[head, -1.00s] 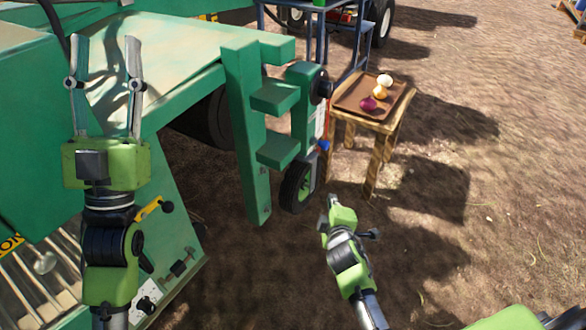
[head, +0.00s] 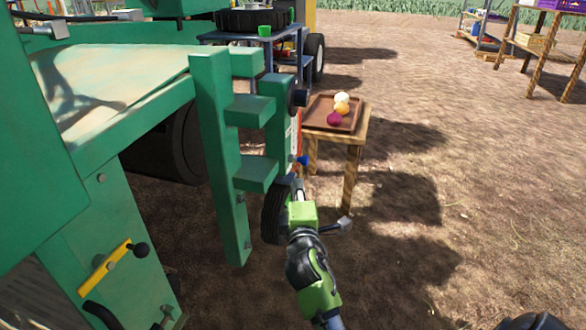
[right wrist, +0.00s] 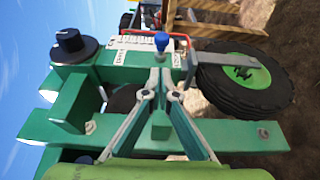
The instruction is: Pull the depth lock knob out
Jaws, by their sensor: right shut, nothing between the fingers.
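The depth lock knob appears to be the small blue knob (head: 303,160) on the green wheel bracket, above the small wheel. In the right wrist view the blue knob (right wrist: 161,42) sits just beyond my fingertips, on a short stem. My right gripper (head: 297,186) is just below the blue knob in the head view. Its fingers (right wrist: 161,78) are shut with nothing between them. They look apart from the knob, but the exact gap cannot be told. My left gripper is out of view.
A black round knob (right wrist: 70,42) is on the bracket's top. The wheel (right wrist: 246,78) is beside the gripper. A wooden table (head: 355,138) with a tray (head: 318,112) of onions stands close right. Green beams (head: 222,160) stand left. Open dirt lies right.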

